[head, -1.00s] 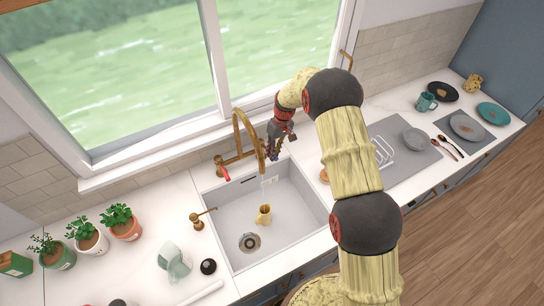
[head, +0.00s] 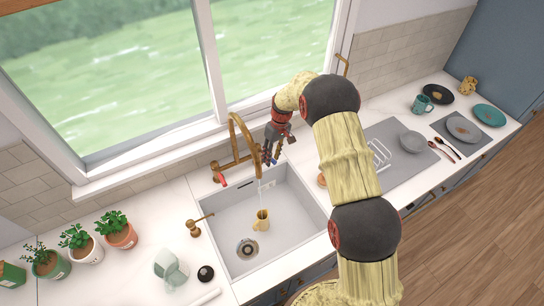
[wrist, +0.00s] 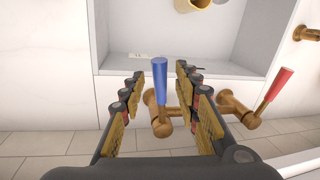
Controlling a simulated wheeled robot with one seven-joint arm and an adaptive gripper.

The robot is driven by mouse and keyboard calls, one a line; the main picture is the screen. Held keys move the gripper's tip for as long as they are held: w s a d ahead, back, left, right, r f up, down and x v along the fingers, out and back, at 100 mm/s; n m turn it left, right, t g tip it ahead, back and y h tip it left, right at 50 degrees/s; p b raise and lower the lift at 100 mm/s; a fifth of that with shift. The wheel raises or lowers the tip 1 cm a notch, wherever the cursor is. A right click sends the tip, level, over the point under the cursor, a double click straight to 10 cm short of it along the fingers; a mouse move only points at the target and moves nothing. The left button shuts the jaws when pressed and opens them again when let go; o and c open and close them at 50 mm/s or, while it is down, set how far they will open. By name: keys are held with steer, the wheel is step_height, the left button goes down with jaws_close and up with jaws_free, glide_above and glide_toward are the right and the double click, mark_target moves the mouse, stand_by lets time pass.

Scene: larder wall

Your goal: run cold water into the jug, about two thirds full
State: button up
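The yellow jug (head: 261,220) stands upright in the grey sink (head: 225,228), below the brass tap (head: 236,150). Part of it shows at the top of the wrist view (wrist: 192,3). A faint thin line hangs under the spout; I cannot tell whether it is running water, nor the level in the jug. The tap has a blue lever (wrist: 160,80) and a red lever (wrist: 273,90). My gripper (wrist: 160,78) is open, with its fingers on either side of the blue lever and visible gaps to it. In the head view my gripper (head: 268,160) is right of the spout.
A brass soap dispenser (head: 196,224) stands left of the sink. Potted plants (head: 116,230), a pale green glass-like vessel (head: 170,266) and a black round item (head: 205,273) are on the left counter. A grey drying mat with a white rack (head: 380,155) lies to the right.

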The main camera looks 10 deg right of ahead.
step_height(320, 180, up, 12)
steer(key=w+d, duration=0.1)
steer(key=d, duration=0.1)
steer(key=shift+w+f, duration=0.15)
stand_by(5.8)
steer(key=shift+s+a+f+b, duration=0.3)
steer(key=shift+f+b, duration=0.45)
steer(key=shift+f, duration=1.2)
steer(key=shift+s+a+f+b, duration=0.15)
steer(key=shift+a+f+b, duration=0.45)
steer(key=shift+f, duration=1.4)
steer(key=shift+s+a+f+b, duration=0.15)
steer(key=shift+f+b, duration=0.8)
steer(key=shift+f, duration=1)
